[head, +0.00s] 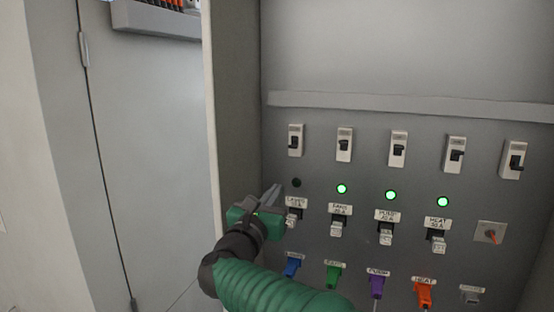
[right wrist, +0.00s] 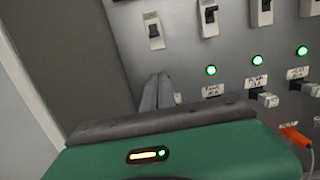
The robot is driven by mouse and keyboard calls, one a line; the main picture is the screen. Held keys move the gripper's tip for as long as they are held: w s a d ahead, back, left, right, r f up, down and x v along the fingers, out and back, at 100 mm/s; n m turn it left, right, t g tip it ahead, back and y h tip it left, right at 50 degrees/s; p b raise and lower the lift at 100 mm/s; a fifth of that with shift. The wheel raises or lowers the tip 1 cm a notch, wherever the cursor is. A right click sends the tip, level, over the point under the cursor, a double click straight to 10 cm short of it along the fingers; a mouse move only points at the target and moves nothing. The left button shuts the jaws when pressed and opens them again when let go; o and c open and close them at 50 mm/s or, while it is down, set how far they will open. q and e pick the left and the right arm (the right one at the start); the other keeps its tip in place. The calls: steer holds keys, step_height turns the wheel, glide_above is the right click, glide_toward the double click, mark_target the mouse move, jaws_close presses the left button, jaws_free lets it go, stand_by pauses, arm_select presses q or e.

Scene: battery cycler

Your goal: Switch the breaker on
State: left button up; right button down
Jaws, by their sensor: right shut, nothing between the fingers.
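A row of white breakers with dark toggles runs across the grey panel. The leftmost breaker (head: 295,140) has an unlit dark lamp (head: 296,183) below it; its toggle position is too small to tell. It also shows in the right wrist view (right wrist: 153,30). My right gripper (head: 272,195) is shut and empty, below and left of that breaker, close to the dark lamp and the leftmost label. Its fingers (right wrist: 157,92) point up toward the panel in the right wrist view, apart from the breaker. They hide the dark lamp there. My left gripper is not in view.
Other breakers (head: 344,145) continue to the right, with lit green lamps (head: 342,189) under several. Labelled sockets and coloured plugs, blue (head: 292,267), green (head: 333,273), purple (head: 376,286) and orange (head: 424,294), sit lower. A cabinet side wall (head: 235,110) stands close to the left.

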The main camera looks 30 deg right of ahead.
mark_target(293, 145)
steer(key=w+d+r+p, duration=0.1)
steer(key=w+d+p, duration=0.1)
steer(key=p, duration=0.1)
steer(key=w+d+r+p, duration=0.2)
steer(key=d, duration=0.1)
steer(key=w+d+r+p, duration=0.1)
steer(key=w+d+p, duration=0.2)
steer(key=shift+r+p, duration=0.25)
steer(key=shift+p, duration=0.1)
steer(key=shift+d+r, duration=0.1)
steer(key=shift+r, duration=0.2)
steer(key=shift+s+r, duration=0.1)
steer(key=shift+p, duration=0.3)
